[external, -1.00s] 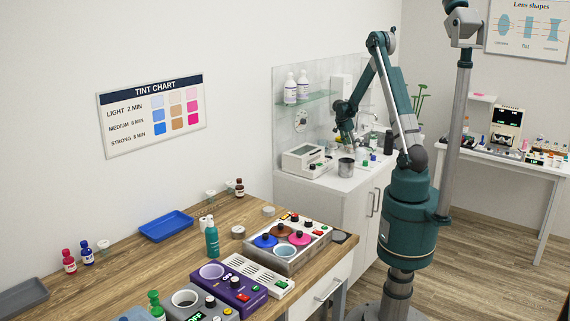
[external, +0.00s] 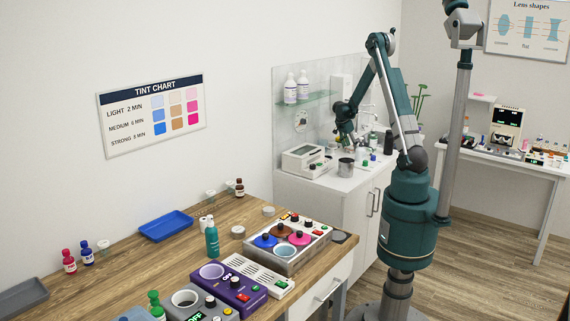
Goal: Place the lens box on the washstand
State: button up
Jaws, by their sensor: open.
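The washstand (external: 322,204) is the white cabinet with a pale top and a clear splash panel behind it, in the middle of the external view. My gripper (external: 357,143) hangs low over the back part of its top, among small items, and is open. The fingertips are small, and I cannot tell whether they touch anything. I cannot make out which thing is the lens box; small items beside the gripper are partly hidden by my arm.
On the washstand stand a white device (external: 305,159), a metal beaker (external: 346,167) and several small bottles. A glass shelf (external: 307,99) holds two white bottles above. The wooden bench (external: 130,262) in front carries a blue tray (external: 166,226) and tinting units. The washstand's front corner is clear.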

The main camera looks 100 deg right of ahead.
aim_at(349, 148)
jog(key=shift+r, duration=0.15)
jog(key=shift+w+a+r, duration=0.1)
jog(key=shift+w+r, duration=0.15)
jog(key=shift+r, duration=0.25)
notch_tip(349, 148, up, 11)
jog(key=w+p, duration=0.1)
jog(key=shift+w+a+f, duration=0.15)
jog(key=shift+a+f, duration=0.05)
jog(key=shift+a, duration=0.05)
dwell(0.4)
